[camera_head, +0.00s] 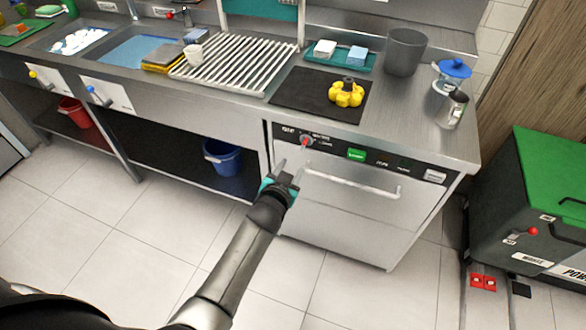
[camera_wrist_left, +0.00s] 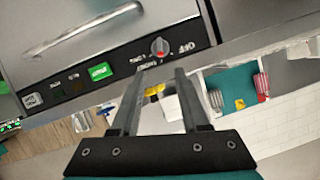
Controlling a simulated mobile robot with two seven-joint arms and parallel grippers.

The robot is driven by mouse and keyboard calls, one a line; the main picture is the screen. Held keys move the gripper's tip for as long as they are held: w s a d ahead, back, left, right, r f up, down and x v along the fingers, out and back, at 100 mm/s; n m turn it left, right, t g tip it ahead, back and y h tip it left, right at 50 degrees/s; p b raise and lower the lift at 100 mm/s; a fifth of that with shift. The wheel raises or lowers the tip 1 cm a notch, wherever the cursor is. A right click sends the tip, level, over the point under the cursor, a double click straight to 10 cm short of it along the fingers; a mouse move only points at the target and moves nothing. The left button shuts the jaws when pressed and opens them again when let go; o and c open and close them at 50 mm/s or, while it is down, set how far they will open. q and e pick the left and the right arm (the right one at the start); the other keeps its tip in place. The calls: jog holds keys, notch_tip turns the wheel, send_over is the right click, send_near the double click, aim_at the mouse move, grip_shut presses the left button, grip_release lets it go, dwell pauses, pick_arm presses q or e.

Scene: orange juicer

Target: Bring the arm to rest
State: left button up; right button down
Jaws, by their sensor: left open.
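My left gripper (camera_head: 285,174) reaches up from the bottom of the head view. It is open and empty, with its fingertips in front of the dishwasher's control panel. The left wrist view shows its two fingers (camera_wrist_left: 165,78) apart with nothing between them. A dial with a red mark (camera_head: 307,141) sits just beyond the fingertips, and it also shows in the left wrist view (camera_wrist_left: 160,47). I cannot tell if a finger touches it. My right gripper is not in view.
The dishwasher (camera_head: 345,210) is shut, with a bar handle (camera_head: 350,184) and a green button (camera_head: 356,154). Above it, a yellow object (camera_head: 346,94) lies on a dark mat. A green-lidded bin (camera_head: 555,175) stands at right. A blue bucket (camera_head: 222,157) sits on the lower shelf. The floor in front is clear.

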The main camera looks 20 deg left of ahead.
pick_arm(q)
jog(key=shift+s+r, duration=0.1)
jog(key=shift+s, duration=0.15)
dwell(0.4)
jog(key=s+d+f+g+h+b, duration=0.1)
jog(key=s+f+g, duration=0.2)
jog(key=s+f, duration=0.75)
jog(key=s+f+g+b, duration=0.25)
jog(key=s+f, duration=0.45)
jog(key=f, duration=0.6)
jog(key=s+a+f+g, duration=0.1)
jog(key=s+f+g, duration=0.2)
jog(key=s, duration=1.2)
jog(key=s+a+f+g+b, duration=0.1)
jog(key=s+f+g, duration=0.3)
jog(key=s+f, duration=0.6)
jog(key=s, duration=0.4)
jog(key=shift+s+a, duration=0.3)
jog(key=shift+s, duration=0.1)
